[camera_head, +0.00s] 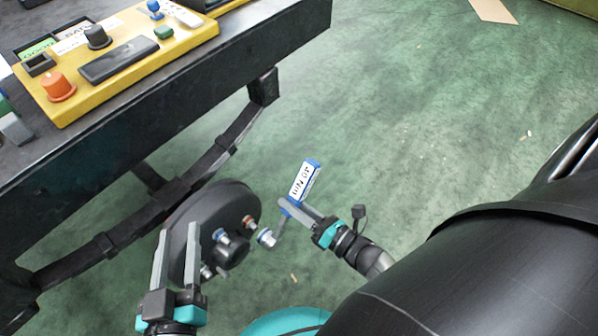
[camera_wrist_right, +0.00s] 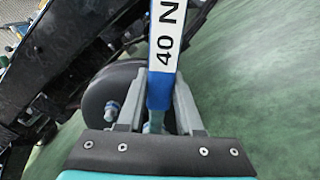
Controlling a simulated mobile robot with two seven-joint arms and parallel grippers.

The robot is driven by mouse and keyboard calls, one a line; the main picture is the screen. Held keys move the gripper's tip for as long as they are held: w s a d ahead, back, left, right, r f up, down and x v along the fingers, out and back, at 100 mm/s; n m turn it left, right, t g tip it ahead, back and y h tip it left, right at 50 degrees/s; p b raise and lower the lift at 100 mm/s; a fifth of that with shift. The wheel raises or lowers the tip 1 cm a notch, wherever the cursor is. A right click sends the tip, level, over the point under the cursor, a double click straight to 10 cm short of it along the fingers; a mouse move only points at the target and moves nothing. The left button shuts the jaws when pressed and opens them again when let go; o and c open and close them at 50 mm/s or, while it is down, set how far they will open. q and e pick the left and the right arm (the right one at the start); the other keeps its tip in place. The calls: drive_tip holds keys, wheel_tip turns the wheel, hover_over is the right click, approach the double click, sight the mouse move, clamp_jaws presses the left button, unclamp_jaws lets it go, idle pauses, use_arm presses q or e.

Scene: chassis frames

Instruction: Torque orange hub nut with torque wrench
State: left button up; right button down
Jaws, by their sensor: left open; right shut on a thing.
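The torque wrench (camera_head: 303,180) is blue with a white "40 N" label. My right gripper (camera_head: 290,206) is shut on its shaft, and the label end points up and away. The wrench's silver and blue socket (camera_head: 267,237) is just right of the hub, apart from the orange hub nut (camera_head: 249,222). The dark round hub (camera_head: 200,208) also carries blue-ringed nuts, one of them beside the centre (camera_head: 222,237). My left gripper (camera_head: 177,232) is open and empty in front of the hub's left side. In the right wrist view the wrench (camera_wrist_right: 165,45) rises between the fingers and hides part of the hub (camera_wrist_right: 98,90).
A dark workbench (camera_head: 190,95) fills the upper left and carries a yellow tray (camera_head: 120,85) with an orange knob (camera_head: 58,86), a black knob and a dark block. A black leaf-spring beam (camera_head: 125,228) runs behind the hub. The green floor to the right is mostly clear.

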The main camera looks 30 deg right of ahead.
drive_tip(key=a+r+n, duration=0.1)
drive_tip(key=a+n, duration=0.1)
drive_tip(key=a+r+n, duration=0.1)
drive_tip(key=a+n, duration=0.2)
drive_tip(key=a+r+n, duration=0.1)
drive_tip(key=a+n, duration=0.2)
drive_tip(key=shift+w+a, duration=0.1)
drive_tip(key=shift+a, duration=0.05)
use_arm(q)
drive_tip(key=shift+s+d+r+t, duration=0.15)
drive_tip(key=shift+r+t, duration=0.05)
drive_tip(key=shift+t, duration=0.1)
use_arm(e)
drive_tip(key=shift+w+a, duration=0.1)
drive_tip(key=shift+w, duration=0.25)
drive_tip(key=shift+x, duration=0.95)
idle(2.5)
idle(0.4)
drive_tip(key=shift+w+d+f+m, duration=0.1)
drive_tip(key=shift+w+d+m, duration=0.15)
drive_tip(key=shift+d+m, duration=0.45)
drive_tip(key=shift+w+d+m, duration=0.2)
drive_tip(key=shift+d+m, duration=0.45)
drive_tip(key=shift+m, duration=0.05)
